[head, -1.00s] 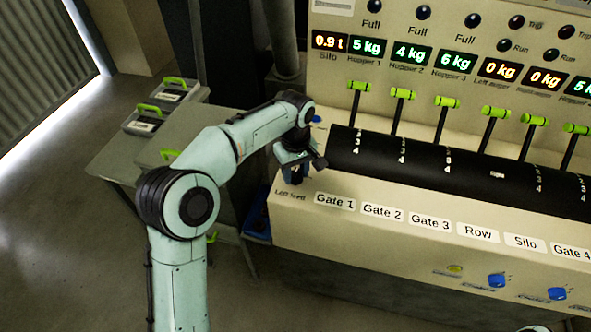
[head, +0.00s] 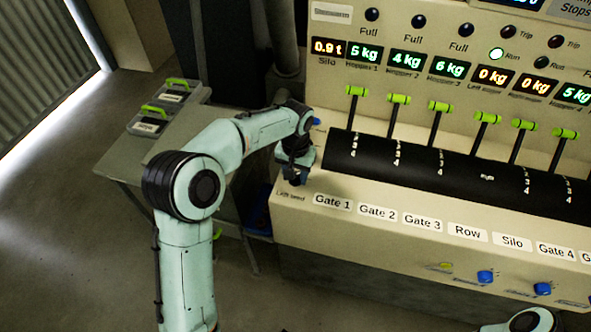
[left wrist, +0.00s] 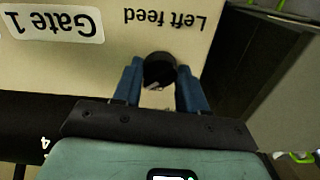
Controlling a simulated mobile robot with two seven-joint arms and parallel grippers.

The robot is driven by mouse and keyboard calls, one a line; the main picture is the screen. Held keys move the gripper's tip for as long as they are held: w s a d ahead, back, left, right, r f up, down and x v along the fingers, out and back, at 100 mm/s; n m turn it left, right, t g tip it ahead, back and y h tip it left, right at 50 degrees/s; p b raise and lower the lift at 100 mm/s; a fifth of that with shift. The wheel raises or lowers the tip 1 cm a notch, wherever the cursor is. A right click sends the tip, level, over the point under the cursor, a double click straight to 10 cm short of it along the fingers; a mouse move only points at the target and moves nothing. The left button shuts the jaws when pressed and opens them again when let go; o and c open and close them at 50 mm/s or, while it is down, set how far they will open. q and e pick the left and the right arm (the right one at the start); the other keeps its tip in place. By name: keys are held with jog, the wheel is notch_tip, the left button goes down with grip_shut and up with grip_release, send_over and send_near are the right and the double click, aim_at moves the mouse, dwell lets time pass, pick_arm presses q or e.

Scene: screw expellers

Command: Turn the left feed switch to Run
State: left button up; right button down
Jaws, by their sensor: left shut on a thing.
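The left feed switch is a round black knob (left wrist: 160,66) next to the "Left feed" label (left wrist: 165,20) in the left wrist view. My left gripper (left wrist: 157,78) has its two blue fingers on either side of the knob, shut on it. In the head view my left gripper (head: 294,176) is at the left end of the cream panel and hides the knob. The knob's pointer direction cannot be made out.
Levers with green handles (head: 398,99) stand along a black curved cover (head: 410,165) to the right of my left gripper. Blue knobs (head: 486,277) sit on the lower front panel. A grey table (head: 135,165) with grey cases (head: 150,125) stands at left.

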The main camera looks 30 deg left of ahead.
aim_at(296, 175)
pick_arm(q)
jog(key=shift+m+p, duration=0.3)
jog(key=shift+m, duration=0.6)
pick_arm(e)
jog(key=shift+w+r, duration=0.3)
jog(key=shift+r, duration=0.2)
pick_arm(q)
jog(key=o, duration=1.1)
jog(key=shift+c, duration=0.2)
jog(key=shift+r, duration=0.1)
notch_tip(296, 175, up, 13)
jog(key=p, duration=0.2)
pick_arm(e)
jog(key=w+r, duration=0.2)
jog(key=shift+r, duration=0.3)
jog(key=shift+s, duration=0.1)
